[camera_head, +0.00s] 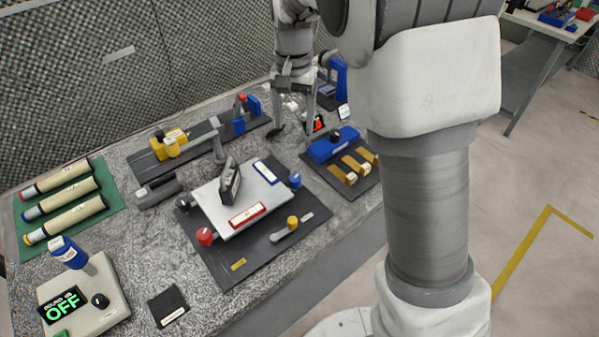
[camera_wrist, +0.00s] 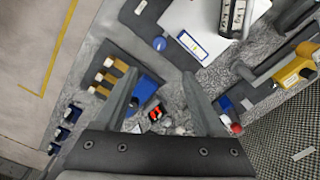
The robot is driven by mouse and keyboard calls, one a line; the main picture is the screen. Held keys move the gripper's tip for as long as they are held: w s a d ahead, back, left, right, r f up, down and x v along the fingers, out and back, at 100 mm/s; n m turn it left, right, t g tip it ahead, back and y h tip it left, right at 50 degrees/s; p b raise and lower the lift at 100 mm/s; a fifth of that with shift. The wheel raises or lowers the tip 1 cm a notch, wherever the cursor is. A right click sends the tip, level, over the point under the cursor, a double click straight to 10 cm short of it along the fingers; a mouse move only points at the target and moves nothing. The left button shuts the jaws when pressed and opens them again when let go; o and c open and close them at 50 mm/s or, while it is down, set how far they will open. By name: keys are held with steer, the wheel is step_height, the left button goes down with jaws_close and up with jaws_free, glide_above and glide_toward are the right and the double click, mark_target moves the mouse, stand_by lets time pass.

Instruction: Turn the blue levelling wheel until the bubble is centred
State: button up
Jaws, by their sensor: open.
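The blue levelling wheel (camera_head: 295,180) sits at the right corner of a white plate (camera_head: 212,207) on a dark base. In the wrist view the blue wheel (camera_wrist: 159,43) shows beyond my fingertips. A blue-framed vial (camera_head: 266,172) and a red-framed vial (camera_head: 246,215) lie on the plate; the bubbles are too small to make out. The blue-framed vial also shows in the wrist view (camera_wrist: 192,45). My gripper (camera_head: 291,130) is open and empty, above the back of the table, behind and apart from the wheel. It also shows in the wrist view (camera_wrist: 160,75).
A red wheel (camera_head: 205,236) and a dark knob (camera_head: 183,200) are at other plate edges. A dark upright instrument (camera_head: 229,180) stands on the plate. A blue block with tan bars (camera_head: 350,162) is close on the right. A yellow-and-grey fixture (camera_head: 171,144) stands behind.

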mark_target(295, 177)
step_height(295, 177, down, 17)
steer(key=shift+f+b, duration=0.1)
steer(key=shift+b, duration=0.4)
jaws_close()
